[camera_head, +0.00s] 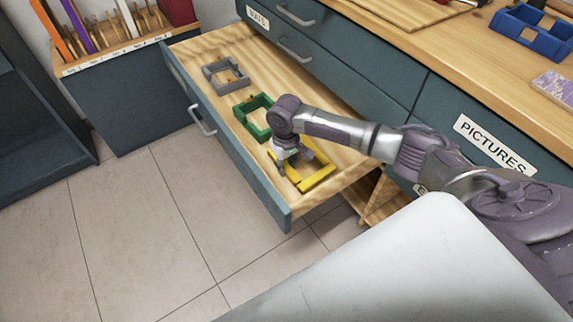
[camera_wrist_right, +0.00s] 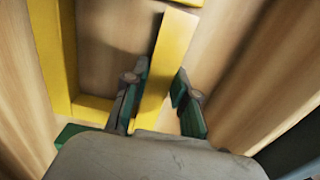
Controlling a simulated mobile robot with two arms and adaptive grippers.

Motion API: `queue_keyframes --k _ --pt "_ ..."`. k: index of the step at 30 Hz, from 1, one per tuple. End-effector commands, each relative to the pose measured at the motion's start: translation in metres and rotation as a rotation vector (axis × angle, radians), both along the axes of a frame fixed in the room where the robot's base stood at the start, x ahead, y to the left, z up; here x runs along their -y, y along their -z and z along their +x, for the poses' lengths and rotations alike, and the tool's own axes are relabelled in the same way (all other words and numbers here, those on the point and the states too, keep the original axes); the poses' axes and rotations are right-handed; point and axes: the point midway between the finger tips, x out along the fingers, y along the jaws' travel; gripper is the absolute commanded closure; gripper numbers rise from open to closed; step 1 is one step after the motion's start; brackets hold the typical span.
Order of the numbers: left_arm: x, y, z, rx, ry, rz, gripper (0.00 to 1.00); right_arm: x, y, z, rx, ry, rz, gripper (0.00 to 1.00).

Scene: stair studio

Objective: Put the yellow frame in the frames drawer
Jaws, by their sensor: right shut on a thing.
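The yellow frame (camera_head: 319,178) is inside the open drawer (camera_head: 222,142), at the near right end. My right gripper (camera_head: 287,168) reaches down into the drawer and is shut on one bar of the yellow frame. In the right wrist view the yellow frame (camera_wrist_right: 167,62) has a bar between the two green-padded fingers (camera_wrist_right: 158,104). I cannot tell whether the frame rests fully on the drawer bottom. My left gripper is in neither view.
A green frame (camera_head: 241,110) and a grey frame (camera_head: 210,73) lie in the same drawer, left of the yellow one. A drawer labelled PICTURES (camera_head: 492,143) is shut at right.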

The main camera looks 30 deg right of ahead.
Motion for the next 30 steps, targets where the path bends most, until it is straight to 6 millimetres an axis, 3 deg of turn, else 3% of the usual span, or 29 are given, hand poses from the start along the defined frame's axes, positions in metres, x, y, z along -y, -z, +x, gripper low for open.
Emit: queue_keyframes --k 23,24,29,30 --pt "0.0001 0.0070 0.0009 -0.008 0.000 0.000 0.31 0.0000 0.0035 0.0000 0.000 0.001 0.000 1.00" --pt "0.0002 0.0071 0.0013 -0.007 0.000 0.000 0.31 -0.0001 0.0037 0.0001 0.000 0.001 0.000 0.72" --pt "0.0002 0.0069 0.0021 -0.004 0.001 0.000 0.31 0.0000 0.0038 0.0001 0.000 0.001 0.000 0.45" --pt "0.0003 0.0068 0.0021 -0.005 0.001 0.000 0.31 0.0000 0.0038 0.0001 0.000 0.000 0.000 0.44"
